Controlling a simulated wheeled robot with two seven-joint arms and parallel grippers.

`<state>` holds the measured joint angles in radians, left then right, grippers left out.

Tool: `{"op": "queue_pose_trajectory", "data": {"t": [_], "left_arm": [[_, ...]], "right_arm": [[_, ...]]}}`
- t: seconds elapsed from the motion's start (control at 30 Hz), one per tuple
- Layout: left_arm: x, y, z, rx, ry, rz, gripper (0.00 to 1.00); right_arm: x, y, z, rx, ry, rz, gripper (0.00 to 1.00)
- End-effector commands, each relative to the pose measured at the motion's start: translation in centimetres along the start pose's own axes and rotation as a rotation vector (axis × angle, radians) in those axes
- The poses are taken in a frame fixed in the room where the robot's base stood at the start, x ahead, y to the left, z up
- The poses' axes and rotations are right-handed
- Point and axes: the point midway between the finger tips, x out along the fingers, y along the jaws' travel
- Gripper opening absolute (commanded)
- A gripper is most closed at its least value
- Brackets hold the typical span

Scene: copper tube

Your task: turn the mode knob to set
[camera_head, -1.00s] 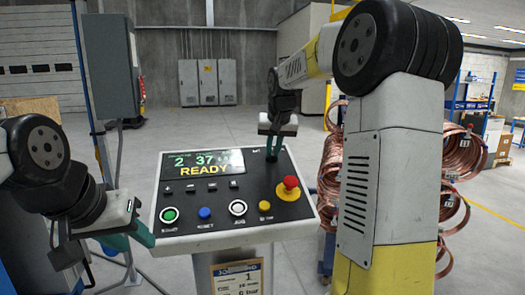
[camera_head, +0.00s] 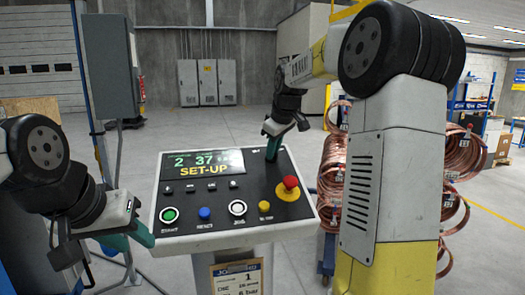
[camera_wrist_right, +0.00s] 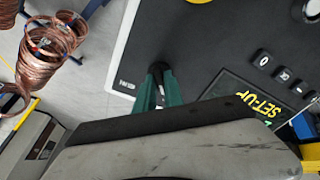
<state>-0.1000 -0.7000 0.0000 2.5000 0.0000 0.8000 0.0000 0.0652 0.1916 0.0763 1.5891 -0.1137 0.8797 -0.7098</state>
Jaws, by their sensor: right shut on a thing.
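The control panel (camera_head: 183,229) stands in front of me, tilted up, with a display (camera_head: 200,167) that reads "SET-UP". My right gripper (camera_head: 272,154) reaches down to the panel's upper right. In the right wrist view its green fingers (camera_wrist_right: 158,92) are shut on the black mode knob (camera_wrist_right: 159,67), of which only the top end shows. In the head view the knob is hidden by the fingers. My left gripper (camera_head: 146,238) is beside the panel's lower left edge, apart from the knob; I cannot tell whether it is open or shut.
A red emergency button (camera_head: 290,183) on a yellow base sits just below the right gripper. A row of buttons, green (camera_head: 169,215), blue (camera_head: 205,213), white (camera_head: 237,208) and yellow (camera_head: 265,206), runs along the front. Copper coils (camera_head: 331,180) hang to the right.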

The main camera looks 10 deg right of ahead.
Motion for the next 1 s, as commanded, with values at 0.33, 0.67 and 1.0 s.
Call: {"op": "queue_pose_trajectory", "data": {"t": [0.33, 0.67, 1.0], "left_arm": [[0.0, 0.0, 0.0, 0.0, 0.0, 0.0, 0.36], [0.0, 0.0, 0.0, 0.0, 0.0, 0.0, 0.36], [0.0, 0.0, 0.0, 0.0, 0.0, 0.0, 0.36]], "right_arm": [[-0.07, 0.02, -0.05, -0.108, 0.001, -0.009, 0.0], [-0.08, 0.04, -0.05, -0.12, 0.001, -0.01, 0.0], [-0.05, 0.03, -0.03, -0.119, 0.0, -0.01, 0.35]]}}
